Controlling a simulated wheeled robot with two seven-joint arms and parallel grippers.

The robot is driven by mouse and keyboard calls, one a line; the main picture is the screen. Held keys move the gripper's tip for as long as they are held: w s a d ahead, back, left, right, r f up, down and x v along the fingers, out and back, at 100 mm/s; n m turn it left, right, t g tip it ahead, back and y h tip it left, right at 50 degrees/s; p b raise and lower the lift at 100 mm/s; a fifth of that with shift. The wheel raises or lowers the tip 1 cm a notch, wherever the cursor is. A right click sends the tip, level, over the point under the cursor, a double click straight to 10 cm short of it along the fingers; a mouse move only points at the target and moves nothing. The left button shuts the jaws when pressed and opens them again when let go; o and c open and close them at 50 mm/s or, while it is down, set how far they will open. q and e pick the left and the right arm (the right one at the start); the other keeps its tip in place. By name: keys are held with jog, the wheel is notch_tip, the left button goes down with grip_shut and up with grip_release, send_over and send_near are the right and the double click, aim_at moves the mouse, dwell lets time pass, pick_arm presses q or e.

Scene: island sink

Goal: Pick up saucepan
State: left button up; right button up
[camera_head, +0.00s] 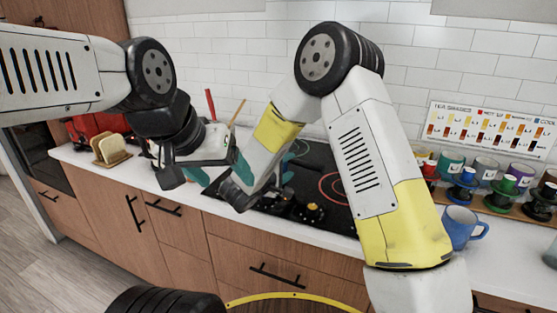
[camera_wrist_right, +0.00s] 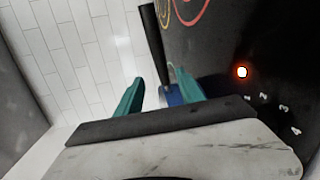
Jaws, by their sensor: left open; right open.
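No saucepan can be made out for sure in the head view; my arms cover part of the cooktop (camera_head: 330,208). In the right wrist view, a long black handle-like bar (camera_wrist_right: 153,45) runs down to a small blue piece (camera_wrist_right: 171,96) seen between the fingertips. I cannot tell whether these are parts of the saucepan. My right gripper (camera_wrist_right: 158,92) is open, its teal fingers apart on either side of the blue piece; contact cannot be told. In the head view it reaches over the cooktop (camera_head: 288,168). My left gripper (camera_head: 215,172) is open near the cooktop's left end.
A blue mug (camera_head: 461,228) stands on the right counter, by a rack of several cups (camera_head: 490,185). A toast rack (camera_head: 110,150) stands at the left. A chart (camera_head: 490,130) leans by the tiled wall. A red light (camera_wrist_right: 242,72) glows on the cooktop.

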aim_at(296, 163)
jog(key=x, duration=0.6)
jog(key=shift+w+d+f, duration=0.2)
jog(key=shift+d+f, duration=0.1)
grip_shut()
jog(key=shift+r, duration=0.1)
dwell(1.0)
